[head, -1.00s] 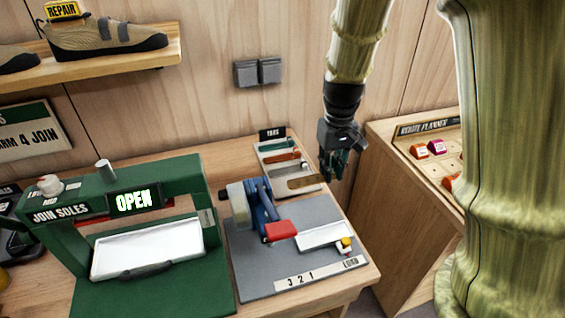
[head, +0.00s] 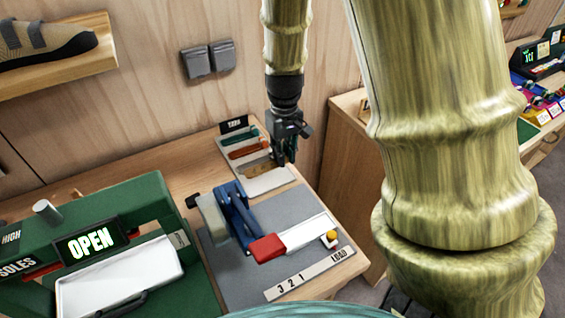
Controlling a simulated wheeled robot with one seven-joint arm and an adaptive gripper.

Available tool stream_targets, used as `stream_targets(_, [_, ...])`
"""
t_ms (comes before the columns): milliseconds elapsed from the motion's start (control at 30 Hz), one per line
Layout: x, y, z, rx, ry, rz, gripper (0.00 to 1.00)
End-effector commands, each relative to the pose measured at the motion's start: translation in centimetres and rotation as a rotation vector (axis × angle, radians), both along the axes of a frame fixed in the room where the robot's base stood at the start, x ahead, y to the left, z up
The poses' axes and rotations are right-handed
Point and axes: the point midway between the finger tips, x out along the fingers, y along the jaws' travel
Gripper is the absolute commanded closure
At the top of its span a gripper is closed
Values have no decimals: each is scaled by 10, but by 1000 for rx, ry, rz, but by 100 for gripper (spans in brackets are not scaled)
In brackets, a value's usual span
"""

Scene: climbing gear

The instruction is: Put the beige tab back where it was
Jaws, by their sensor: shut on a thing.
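My gripper (head: 285,158) points down at the right edge of the tab tray (head: 270,183), at the back of the bench. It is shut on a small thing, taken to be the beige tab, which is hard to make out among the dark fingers. The tray holds a green tab (head: 240,137) at the back and an orange-red tab (head: 248,150) in front of it. A tan-brown strip (head: 259,168) shows nearer the front, beside the fingertips. I cannot tell whether the fingers touch it.
A grey board with a blue and red clamp (head: 240,225) stands in front of the tray. A green press with an OPEN sign (head: 92,243) is at the left. Wall switches (head: 208,60) are behind. My large arm link blocks much of the right side.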

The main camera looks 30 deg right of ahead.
Motion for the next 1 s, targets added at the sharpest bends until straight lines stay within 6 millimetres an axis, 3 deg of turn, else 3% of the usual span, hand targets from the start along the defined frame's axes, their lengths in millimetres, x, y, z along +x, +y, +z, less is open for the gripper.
stream_targets(433, [0, 1, -38, 0, 0, 0, 99])
stream_targets(867, [0, 1, -45, 0, 0, 1, 99])
stream_targets(900, [0, 1, -45, 0, 0, 1, 82])
stream_targets(1000, [1, 1, -44, 0, -1, 1, 64])
